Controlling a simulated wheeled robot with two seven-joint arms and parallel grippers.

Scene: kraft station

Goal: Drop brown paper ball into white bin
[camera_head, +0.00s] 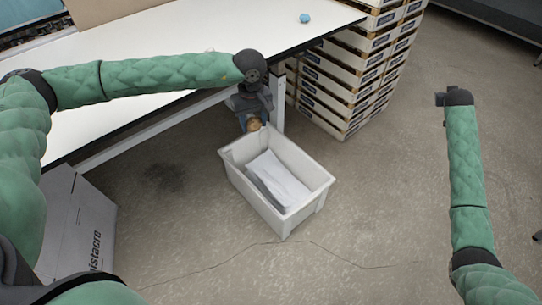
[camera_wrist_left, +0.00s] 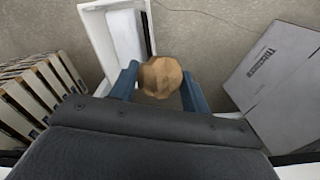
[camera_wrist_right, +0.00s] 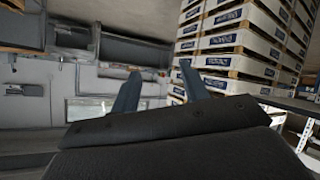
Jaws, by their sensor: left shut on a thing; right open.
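The brown paper ball (camera_head: 254,125) is between the fingers of my left gripper (camera_head: 252,120), which is shut on it. In the left wrist view the ball (camera_wrist_left: 161,77) sits between the two blue fingertips. The white bin (camera_head: 311,203) stands on the floor below, and the ball shows at its far left rim in the head view. White and grey sheet-like things (camera_head: 276,180) lie in the bin. In the left wrist view the bin (camera_wrist_left: 96,32) shows at the top. My right gripper (camera_wrist_right: 157,85) is open and empty, away from the bin.
A white table (camera_head: 190,30) stands behind the bin, with a small blue object (camera_head: 305,18) on it. Stacked white crates (camera_head: 345,85) stand right of the table. A grey box (camera_head: 75,225) stands at the left. The floor right of the bin is clear.

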